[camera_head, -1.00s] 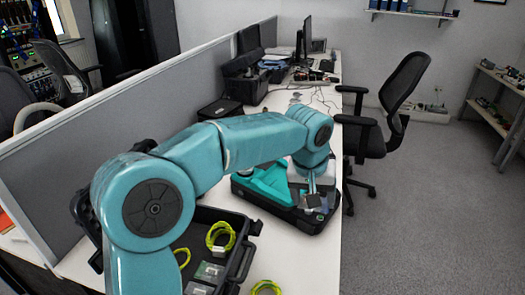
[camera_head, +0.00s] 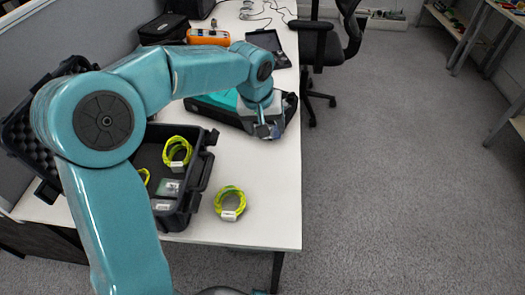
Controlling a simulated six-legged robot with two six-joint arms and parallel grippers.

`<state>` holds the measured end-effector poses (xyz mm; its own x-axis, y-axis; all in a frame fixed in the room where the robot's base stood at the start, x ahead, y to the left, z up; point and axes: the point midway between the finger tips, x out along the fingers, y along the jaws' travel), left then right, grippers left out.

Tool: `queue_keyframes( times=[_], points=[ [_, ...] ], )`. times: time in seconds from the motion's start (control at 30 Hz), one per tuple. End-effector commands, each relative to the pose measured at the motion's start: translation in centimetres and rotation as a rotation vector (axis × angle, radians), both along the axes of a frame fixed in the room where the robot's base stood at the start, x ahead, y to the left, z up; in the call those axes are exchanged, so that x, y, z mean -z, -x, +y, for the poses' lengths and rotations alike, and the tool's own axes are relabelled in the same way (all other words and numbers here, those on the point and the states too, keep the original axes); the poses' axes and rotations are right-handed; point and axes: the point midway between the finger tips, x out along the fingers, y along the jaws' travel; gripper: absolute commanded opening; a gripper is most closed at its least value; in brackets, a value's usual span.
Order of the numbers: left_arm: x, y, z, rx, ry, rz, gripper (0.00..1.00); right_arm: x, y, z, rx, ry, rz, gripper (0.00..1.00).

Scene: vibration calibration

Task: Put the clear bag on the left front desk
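My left arm reaches over the desk from the left, and its gripper (camera_head: 268,131) is at the near right edge of a black case with teal lining (camera_head: 287,113). Its fingers point down and are too small to tell open from shut. A small, pale, clear-looking packet (camera_head: 170,187) lies in the open black case (camera_head: 203,178) at the front left; I cannot tell for certain that it is the clear bag. My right gripper is not in view.
A yellow-green cable coil (camera_head: 230,203) lies on the desk right of the open case; another coil (camera_head: 177,152) is inside it. An orange device (camera_head: 208,37) and a black pouch (camera_head: 164,29) stand behind. A black chair (camera_head: 328,42) is beside the desk's far right.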

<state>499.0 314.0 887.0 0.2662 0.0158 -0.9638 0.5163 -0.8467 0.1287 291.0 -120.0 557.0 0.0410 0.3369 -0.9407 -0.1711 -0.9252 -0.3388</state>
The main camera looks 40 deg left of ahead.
Motion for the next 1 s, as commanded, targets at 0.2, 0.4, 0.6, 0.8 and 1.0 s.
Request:
queue_keyframes(
  times=[0.2, 0.4, 0.6, 0.8, 1.0],
  points=[
    [5.2, -0.1, -0.1, 0.0, 0.0, 0.002, 0.43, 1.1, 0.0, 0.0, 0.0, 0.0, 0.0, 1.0],
    [7.1, -0.1, -0.2, 0.0, 0.001, 0.002, 0.43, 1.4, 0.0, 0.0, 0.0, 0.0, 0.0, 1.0],
    [10.9, -0.1, -0.2, 0.0, 0.001, 0.004, 0.43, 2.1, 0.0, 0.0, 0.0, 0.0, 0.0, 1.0],
    [11.7, -0.1, -0.2, 0.0, 0.002, -0.001, 0.43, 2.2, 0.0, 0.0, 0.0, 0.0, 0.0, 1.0],
    [11.8, -0.1, -0.2, 0.0, 0.001, -0.001, 0.43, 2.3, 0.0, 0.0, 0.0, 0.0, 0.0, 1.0]
  ],
)
